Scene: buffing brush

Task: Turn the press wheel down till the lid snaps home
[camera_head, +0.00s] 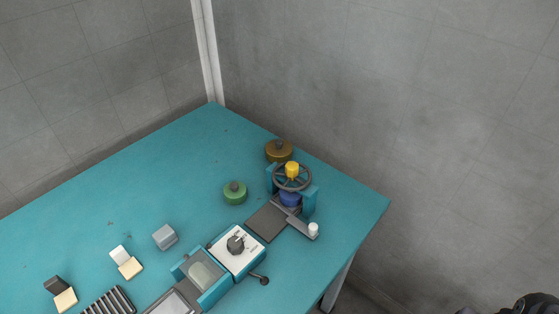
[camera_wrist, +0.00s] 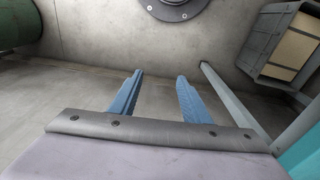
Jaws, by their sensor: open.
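The press stands near the right corner of the teal table in the head view. Its dark press wheel (camera_head: 292,177) lies flat on top between teal posts, with a yellow cap (camera_head: 292,169) at its middle. A blue round part (camera_head: 290,199) shows under the wheel; I cannot tell whether it is the lid, or whether it is seated. My gripper (camera_wrist: 160,76) shows in the wrist view with two blue fingers apart and nothing between them. It points at the floor area, away from the press. The press is not in the wrist view.
A brass weight (camera_head: 279,151) stands behind the press and a green weight (camera_head: 235,193) to its left. A white-topped teal box with a dark knob (camera_head: 236,243) stands in front. Small blocks lie at left. The wrist view shows a grey crate (camera_wrist: 273,69) and a green cylinder (camera_wrist: 18,24).

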